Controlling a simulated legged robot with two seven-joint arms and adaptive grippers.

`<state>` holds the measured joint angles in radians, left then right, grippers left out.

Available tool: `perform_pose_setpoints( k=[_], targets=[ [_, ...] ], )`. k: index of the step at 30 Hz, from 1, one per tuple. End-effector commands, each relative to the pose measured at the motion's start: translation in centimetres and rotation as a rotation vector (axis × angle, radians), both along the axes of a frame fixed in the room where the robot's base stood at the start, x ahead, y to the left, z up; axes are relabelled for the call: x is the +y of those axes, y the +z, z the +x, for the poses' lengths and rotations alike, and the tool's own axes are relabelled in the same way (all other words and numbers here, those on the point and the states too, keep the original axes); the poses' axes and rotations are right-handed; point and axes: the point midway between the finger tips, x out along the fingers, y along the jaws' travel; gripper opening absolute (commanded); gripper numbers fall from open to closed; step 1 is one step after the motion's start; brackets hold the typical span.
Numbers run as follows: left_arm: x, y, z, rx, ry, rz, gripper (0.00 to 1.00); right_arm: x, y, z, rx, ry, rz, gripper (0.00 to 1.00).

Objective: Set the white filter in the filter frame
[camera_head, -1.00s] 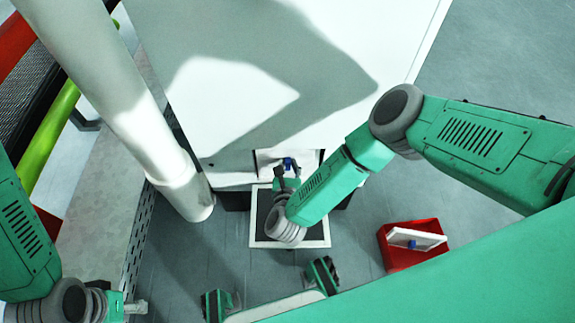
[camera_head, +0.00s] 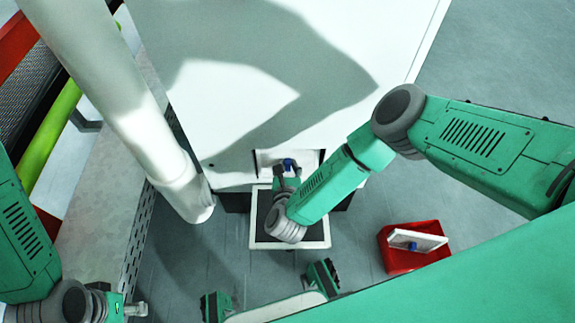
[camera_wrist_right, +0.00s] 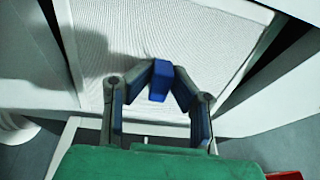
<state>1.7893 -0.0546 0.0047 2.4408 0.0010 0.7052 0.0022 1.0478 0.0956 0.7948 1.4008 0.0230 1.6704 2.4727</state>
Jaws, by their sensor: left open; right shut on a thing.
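The white filter (camera_wrist_right: 115,45) is a pale ribbed panel with a blue handle (camera_wrist_right: 160,80). My right gripper (camera_wrist_right: 160,76) is shut on that handle. In the head view my right gripper (camera_head: 287,170) is at the cabinet's front opening, where part of the white filter (camera_head: 310,158) shows. Dark gaps show beside the filter in the wrist view; I cannot tell whether it is seated. A white-rimmed frame (camera_head: 256,240) with a dark inside lies below the opening, partly behind my right arm; I cannot tell whether it is the filter frame. My left gripper (camera_head: 137,309) is open and empty at the lower left.
A red bin (camera_head: 398,262) on the floor at right holds another white panel (camera_head: 428,241) with a blue handle. The white cabinet (camera_head: 230,90) fills the top. A thick white pipe (camera_head: 120,95) and the mesh belt (camera_head: 35,95) stand at left. Floor around the bin is clear.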

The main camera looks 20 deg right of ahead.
Motion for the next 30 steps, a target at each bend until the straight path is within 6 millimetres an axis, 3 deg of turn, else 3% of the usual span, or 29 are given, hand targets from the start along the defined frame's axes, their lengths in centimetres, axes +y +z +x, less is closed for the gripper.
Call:
perform_pose_setpoints(
  k=[1, 26, 27, 30],
  targets=[
    [0.0, -0.19, 0.0, 0.0, 0.0, 0.0, 0.43, -1.09, 0.68, 1.99, -0.03, -0.016, -0.008, 0.0],
    [-0.01, -0.51, 0.0, 0.0, 0.0, 0.0, 0.43, -1.37, 1.02, 2.74, -0.04, -0.02, -0.01, 0.0],
    [-0.01, -0.51, 0.0, 0.0, 0.0, 0.0, 0.43, -1.36, 1.02, 2.74, -0.04, -0.02, -0.01, 0.53],
    [0.0, -0.5, 0.0, 0.0, 0.0, 0.0, 0.43, -1.27, 0.92, 2.6, -0.036, -0.018, -0.009, 0.89]
  ],
)
